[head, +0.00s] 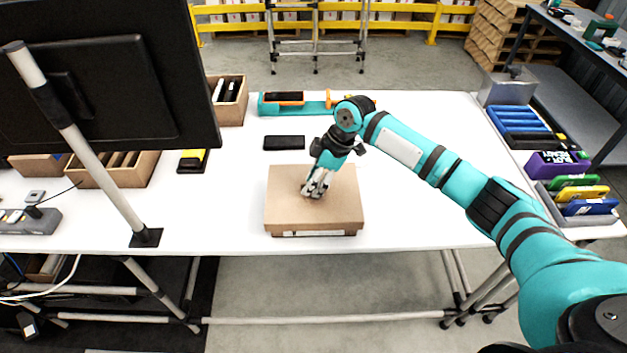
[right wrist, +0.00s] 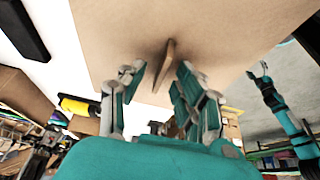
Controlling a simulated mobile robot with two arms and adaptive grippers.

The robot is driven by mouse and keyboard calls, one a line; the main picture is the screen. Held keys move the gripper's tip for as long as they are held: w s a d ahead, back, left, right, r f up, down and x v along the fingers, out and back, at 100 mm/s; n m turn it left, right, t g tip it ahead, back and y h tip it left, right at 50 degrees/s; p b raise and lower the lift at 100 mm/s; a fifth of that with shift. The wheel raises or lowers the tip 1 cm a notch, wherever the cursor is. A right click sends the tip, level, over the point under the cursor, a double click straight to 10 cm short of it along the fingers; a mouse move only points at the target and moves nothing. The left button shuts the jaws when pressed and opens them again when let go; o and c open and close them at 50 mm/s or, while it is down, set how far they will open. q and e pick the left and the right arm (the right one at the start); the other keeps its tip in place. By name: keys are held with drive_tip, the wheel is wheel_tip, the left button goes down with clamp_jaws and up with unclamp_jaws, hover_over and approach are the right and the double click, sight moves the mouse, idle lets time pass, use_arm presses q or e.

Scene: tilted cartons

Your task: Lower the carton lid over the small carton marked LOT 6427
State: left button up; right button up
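A brown carton lid (head: 285,190) sits over a box on the white table, in the middle of the head view. Under its front edge a low strip of the small carton shows with a white label (head: 313,233); its marking is too small to read. My right gripper (head: 316,190) is at the middle of the lid's top. In the right wrist view its fingers (right wrist: 158,82) stand apart on both sides of an upright brown tab (right wrist: 165,65) on the lid, with a gap to it. A teal arm, seemingly my left, shows at right with its small gripper (right wrist: 259,72).
A black flat case (head: 284,142) lies behind the carton, and a teal holder (head: 300,105) farther back. A monitor (head: 110,90) on a pole stands at left, before open cartons (head: 228,100). Blue and coloured bins line the right edge. The table right of the carton is clear.

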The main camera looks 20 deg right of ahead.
drive_tip(key=a+r+p+v, duration=0.1)
drive_tip(key=p+v, duration=0.7)
drive_tip(key=v, duration=1)
drive_tip(key=shift+w+a+r, duration=0.2)
drive_tip(key=shift+w+a, duration=0.05)
drive_tip(key=shift+a, duration=0.25)
